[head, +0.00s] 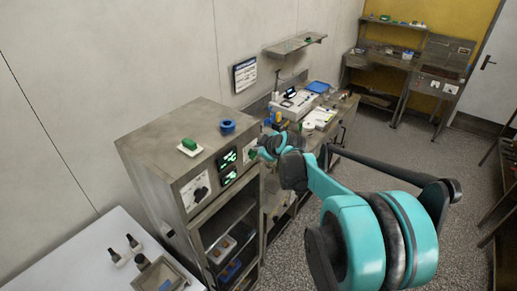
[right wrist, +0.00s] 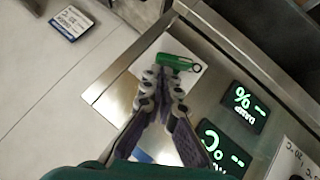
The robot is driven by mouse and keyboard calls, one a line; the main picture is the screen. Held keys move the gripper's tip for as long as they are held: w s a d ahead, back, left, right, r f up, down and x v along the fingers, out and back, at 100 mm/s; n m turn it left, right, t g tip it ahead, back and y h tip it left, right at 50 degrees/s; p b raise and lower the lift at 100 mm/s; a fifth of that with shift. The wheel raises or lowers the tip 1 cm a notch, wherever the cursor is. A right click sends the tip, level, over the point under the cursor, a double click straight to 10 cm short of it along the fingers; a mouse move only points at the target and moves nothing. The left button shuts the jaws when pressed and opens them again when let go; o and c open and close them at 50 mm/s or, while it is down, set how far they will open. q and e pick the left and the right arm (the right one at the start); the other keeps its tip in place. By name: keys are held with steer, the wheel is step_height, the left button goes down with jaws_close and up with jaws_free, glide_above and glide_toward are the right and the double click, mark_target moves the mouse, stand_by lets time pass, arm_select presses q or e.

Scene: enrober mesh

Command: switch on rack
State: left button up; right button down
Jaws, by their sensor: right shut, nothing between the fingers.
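The rack (head: 165,140) is a metal cabinet with an open shelved front. Its front panel carries two black displays (head: 227,167) with green lit characters, which also show in the right wrist view (right wrist: 245,107). Beside them is a white plate (right wrist: 192,77) with a green switch-like part (right wrist: 172,62) and a dark ring mark. My right gripper (right wrist: 165,80) is shut and empty, its fingertips right at the green part; I cannot tell whether they touch it. In the head view the right gripper (head: 260,152) is at the panel's right end. My left gripper is out of view.
A green block (head: 189,143) on a white pad and a blue ring (head: 227,127) stand on the rack's top. A white panel with a dark knob (head: 195,190) is at the front left. A cluttered bench (head: 318,112) stands behind.

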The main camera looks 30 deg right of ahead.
steer(key=shift+f, duration=0.2)
steer(key=shift+w+d+m+g+y, duration=0.2)
steer(key=shift+d+m+g+y, duration=0.25)
steer(key=shift+y, duration=0.45)
stand_by(0.5)
steer(key=shift+w+d+f+m+g+y+b, duration=0.2)
steer(key=shift+d+m+g+y+b, duration=0.3)
steer(key=shift+y, duration=0.55)
steer(key=shift+w+d+f+m+g+y+b, duration=0.15)
steer(key=shift+d+f+m+g+y+b, duration=0.15)
steer(key=shift+m+y+b, duration=0.55)
steer(key=shift+w+d+f+m+g+y+b, duration=0.2)
steer(key=shift+d+m+g+y+b, duration=0.25)
steer(key=shift+y, duration=0.75)
steer(key=shift+s+a+r, duration=0.1)
steer(key=shift+s+a, duration=0.05)
steer(key=shift+a, duration=0.1)
steer(key=shift+s+a+f, duration=0.2)
steer(key=shift+s+a, duration=0.15)
steer(key=shift+a, duration=0.1)
